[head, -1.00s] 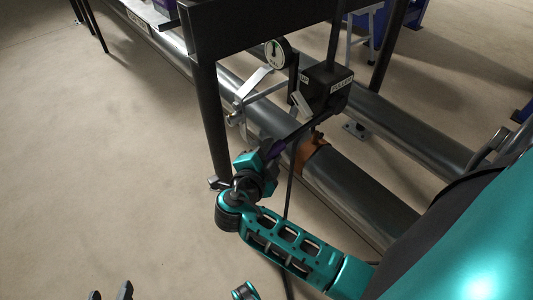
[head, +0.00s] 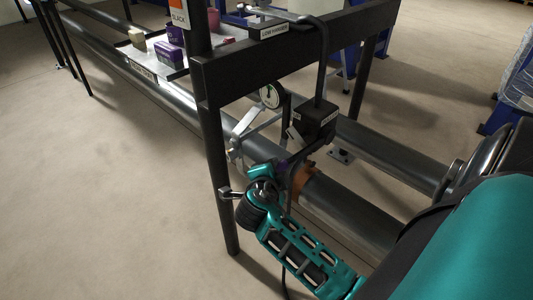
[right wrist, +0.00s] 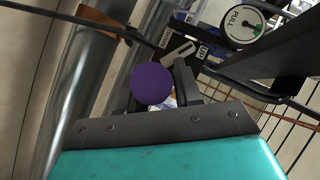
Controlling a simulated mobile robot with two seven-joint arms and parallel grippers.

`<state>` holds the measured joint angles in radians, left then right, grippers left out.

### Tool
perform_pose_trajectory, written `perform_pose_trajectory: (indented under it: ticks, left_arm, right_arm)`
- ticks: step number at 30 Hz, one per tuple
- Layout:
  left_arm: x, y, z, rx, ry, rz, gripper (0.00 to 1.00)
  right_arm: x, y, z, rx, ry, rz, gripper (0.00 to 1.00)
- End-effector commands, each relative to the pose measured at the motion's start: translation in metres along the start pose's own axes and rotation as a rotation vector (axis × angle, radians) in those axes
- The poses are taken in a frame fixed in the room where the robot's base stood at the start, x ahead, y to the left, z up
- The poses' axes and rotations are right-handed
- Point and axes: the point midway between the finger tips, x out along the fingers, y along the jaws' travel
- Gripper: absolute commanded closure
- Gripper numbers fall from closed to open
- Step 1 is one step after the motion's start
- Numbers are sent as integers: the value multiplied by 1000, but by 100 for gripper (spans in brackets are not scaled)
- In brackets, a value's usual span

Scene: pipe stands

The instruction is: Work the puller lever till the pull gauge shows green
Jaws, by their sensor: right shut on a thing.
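The puller (head: 317,121) is a black box with a white label, hanging by the pipe stand. Its dark lever bar (head: 305,156) slants down and left to my right gripper (head: 284,172). The lever's purple round knob (right wrist: 153,83) shows in the right wrist view at my right gripper's jaws, beside a dark finger (right wrist: 186,82). The right gripper is shut on the lever at its knob end; the grip itself is partly hidden. The round pull gauge (head: 270,95) has a pale dial. In the right wrist view the gauge (right wrist: 243,23) reads PULL and shows some green; its needle's exact reading is unclear.
A black frame (head: 290,50) stands over long metal pipes (head: 365,145), its leg (head: 215,180) close left of my right arm. An orange-brown band (head: 303,182) circles the near pipe. A tray (head: 150,65) holds small blocks. Floor at left is clear.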

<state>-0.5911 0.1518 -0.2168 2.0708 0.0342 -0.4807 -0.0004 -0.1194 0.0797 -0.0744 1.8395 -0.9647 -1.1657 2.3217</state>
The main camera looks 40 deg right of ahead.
Motion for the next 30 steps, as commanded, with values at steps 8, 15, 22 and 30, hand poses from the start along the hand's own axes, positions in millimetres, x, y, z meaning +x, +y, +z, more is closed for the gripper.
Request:
perform_pose_trajectory:
  ticks: [8, 15, 22, 30]
  left_arm:
    - [-28, -2, -38, 10, -3, -5, 45]
    - [-39, -2, -53, 6, 3, -8, 45]
    - [-39, 0, -46, -7, -11, -11, 45]
    - [-39, -1, -47, -7, -10, -13, 45]
  right_arm:
    - [-7, -41, -28, 74, -70, 81, 100]
    - [-8, -52, -37, 110, -115, 134, 100]
    - [-7, -51, -37, 115, -125, 143, 100]
    - [-7, -50, -36, 114, -126, 145, 57]
